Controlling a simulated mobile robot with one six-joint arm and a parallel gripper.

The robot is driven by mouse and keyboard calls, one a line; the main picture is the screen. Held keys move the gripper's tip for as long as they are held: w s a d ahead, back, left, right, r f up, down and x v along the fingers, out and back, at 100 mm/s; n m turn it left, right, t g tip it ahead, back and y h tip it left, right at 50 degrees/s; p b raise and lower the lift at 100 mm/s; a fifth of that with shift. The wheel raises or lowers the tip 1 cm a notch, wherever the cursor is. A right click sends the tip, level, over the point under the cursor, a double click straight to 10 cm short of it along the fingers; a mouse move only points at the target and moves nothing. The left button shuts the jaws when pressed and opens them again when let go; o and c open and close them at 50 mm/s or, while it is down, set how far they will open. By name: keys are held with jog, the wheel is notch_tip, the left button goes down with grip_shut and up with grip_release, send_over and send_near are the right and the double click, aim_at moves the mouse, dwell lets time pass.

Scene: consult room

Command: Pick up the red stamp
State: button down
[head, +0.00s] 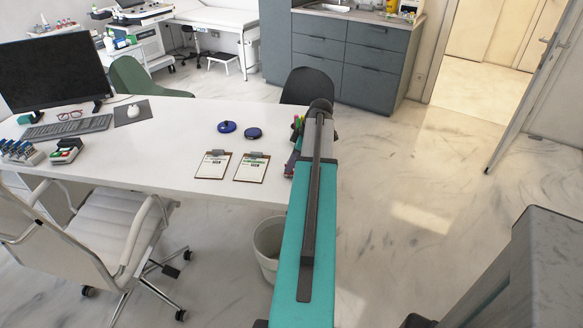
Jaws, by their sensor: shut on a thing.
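I cannot make out the red stamp for certain. A small dark item with red and green parts (67,151) lies on the white desk (150,165), in front of the keyboard. A rack of several small blue-and-white items (20,152) stands at the desk's left edge. My teal arm reaches up from the bottom over the desk's right end. My gripper is hidden behind the arm, so I cannot see its fingers or anything in them.
Two clipboards (213,165) and two round blue items (227,127) lie mid-desk. Coloured pens (298,124) show beside my arm. A monitor (55,70) stands at left. A white chair (110,220) and a bin (268,245) are in front.

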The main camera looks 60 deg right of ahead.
jog(key=shift+r, duration=0.15)
jog(key=shift+r+b, duration=0.45)
jog(key=shift+r, duration=1.05)
jog(key=s+a+r+b, duration=0.1)
jog(key=s+a+b, duration=0.1)
jog(key=s, duration=1.3)
jog(key=shift+s+a+r, duration=0.35)
jog(key=shift+a, duration=0.2)
jog(key=c, duration=2.4)
grip_release()
grip_shut()
jog(key=shift+c, duration=0.7)
grip_release()
